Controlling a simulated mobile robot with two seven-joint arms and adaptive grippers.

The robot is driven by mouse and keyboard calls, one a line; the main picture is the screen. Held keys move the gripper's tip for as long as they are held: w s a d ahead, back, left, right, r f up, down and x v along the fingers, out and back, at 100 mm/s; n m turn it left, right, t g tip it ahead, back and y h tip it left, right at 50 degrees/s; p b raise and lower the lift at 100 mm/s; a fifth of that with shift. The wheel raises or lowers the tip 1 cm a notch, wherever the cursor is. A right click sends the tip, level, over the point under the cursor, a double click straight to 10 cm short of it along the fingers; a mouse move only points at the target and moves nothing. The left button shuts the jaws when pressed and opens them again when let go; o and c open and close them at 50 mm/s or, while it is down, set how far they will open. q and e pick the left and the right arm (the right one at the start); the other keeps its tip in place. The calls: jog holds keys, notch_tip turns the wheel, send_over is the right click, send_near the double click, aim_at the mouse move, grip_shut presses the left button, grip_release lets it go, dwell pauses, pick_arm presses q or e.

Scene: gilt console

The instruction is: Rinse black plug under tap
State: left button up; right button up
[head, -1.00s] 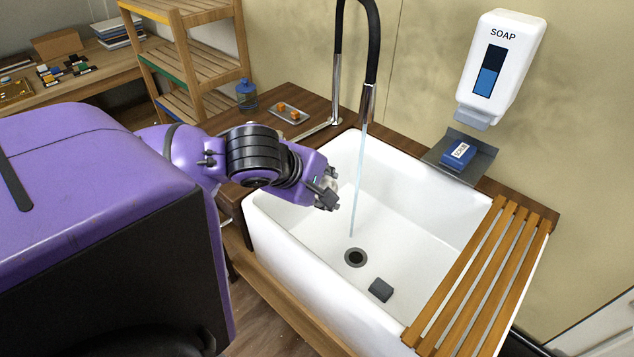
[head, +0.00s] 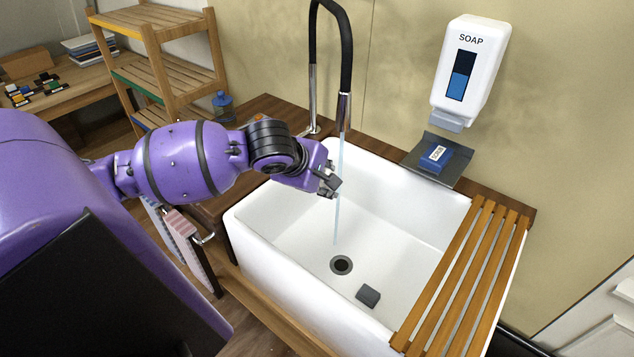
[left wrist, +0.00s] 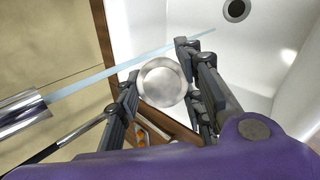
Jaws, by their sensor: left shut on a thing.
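My left gripper (head: 328,184) is over the sink's left part, its fingertips at the water stream (head: 339,160) in the head view. In the left wrist view its fingers (left wrist: 160,88) are shut on a round silvery disc (left wrist: 162,82). I see no black on the disc, so I cannot tell whether it is the plug. The stream (left wrist: 100,75) crosses close past the disc and one fingertip; contact is unclear. The tap (head: 344,105) is running. A dark grey block (head: 368,296) lies on the sink floor beside the drain (head: 341,265). My right gripper is not in view.
The white sink (head: 290,245) has a wooden slatted rack (head: 462,275) across its right end. The sink's middle is open.

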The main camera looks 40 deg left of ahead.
pick_arm(q)
jog(key=shift+w+a+f, duration=0.1)
jog(key=shift+w+f, duration=0.05)
jog(key=shift+w, duration=0.7)
jog(key=shift+w+a+f, duration=0.1)
jog(key=shift+w+f, duration=0.1)
jog(key=shift+w, duration=0.7)
jog(key=shift+w+a+f, duration=0.1)
jog(key=shift+w+f, duration=0.05)
jog(key=shift+w, duration=0.7)
jog(key=shift+d, duration=0.1)
jog(key=shift+d, duration=0.5)
jog(key=shift+a, duration=0.15)
jog(key=shift+a, duration=0.45)
jog(key=shift+d, duration=0.1)
jog(key=shift+d, duration=0.5)
